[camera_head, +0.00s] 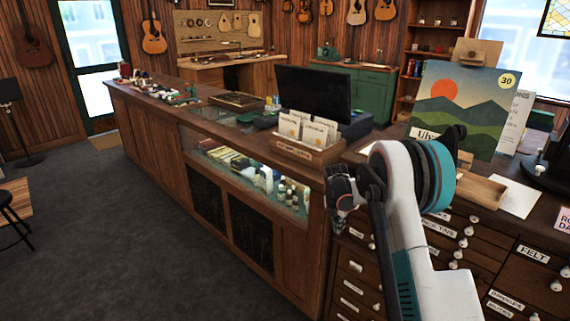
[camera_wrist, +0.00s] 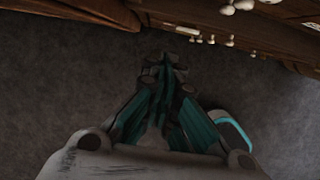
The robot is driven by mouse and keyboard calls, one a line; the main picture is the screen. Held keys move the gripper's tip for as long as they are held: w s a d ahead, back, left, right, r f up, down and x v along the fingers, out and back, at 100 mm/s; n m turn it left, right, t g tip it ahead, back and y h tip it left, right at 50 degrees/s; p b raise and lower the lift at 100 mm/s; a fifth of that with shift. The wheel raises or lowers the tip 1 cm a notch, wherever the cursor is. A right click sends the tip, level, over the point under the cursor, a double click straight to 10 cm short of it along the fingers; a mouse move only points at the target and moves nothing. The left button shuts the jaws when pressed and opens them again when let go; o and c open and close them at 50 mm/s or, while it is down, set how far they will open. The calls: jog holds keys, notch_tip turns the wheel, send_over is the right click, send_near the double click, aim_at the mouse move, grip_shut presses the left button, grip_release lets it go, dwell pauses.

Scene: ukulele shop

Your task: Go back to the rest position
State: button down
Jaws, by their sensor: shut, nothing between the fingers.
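My gripper (camera_wrist: 165,62) shows in the wrist view with its dark and teal fingers together, shut and empty. It points down over the bare grey carpet, with nothing touching its tips. In the head view my white, black and teal arm rises at the lower right, in front of the wooden drawers. The fingers cannot be made out clearly there.
A long wooden counter with a glass front (camera_head: 250,178) runs to the back left. Labelled drawers (camera_head: 470,262) with white knobs stand close behind my arm. A landscape picture (camera_head: 462,105) and a monitor (camera_head: 314,98) stand above. The carpet (camera_head: 120,220) at left is mostly clear.

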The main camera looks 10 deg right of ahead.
jog(key=s+a+r+m+t, duration=0.1)
jog(key=s+a+r+m, duration=0.1)
jog(key=s+r+m, duration=0.35)
jog(key=s+a+r+m+t+y, duration=0.1)
jog(key=s+a+r+m, duration=0.2)
jog(key=s+r, duration=0.6)
jog(key=s+a+r+m+t, duration=0.15)
jog(key=s+r+m, duration=0.25)
jog(key=r, duration=0.7)
jog(key=s+a+m+t, duration=0.1)
jog(key=s+a+m, duration=0.2)
jog(key=s, duration=1)
jog(key=s+a+m+t+y, duration=0.1)
jog(key=s+a+m, duration=0.2)
jog(key=s+m, duration=0.7)
jog(key=s, duration=0.3)
jog(key=shift+f, duration=0.3)
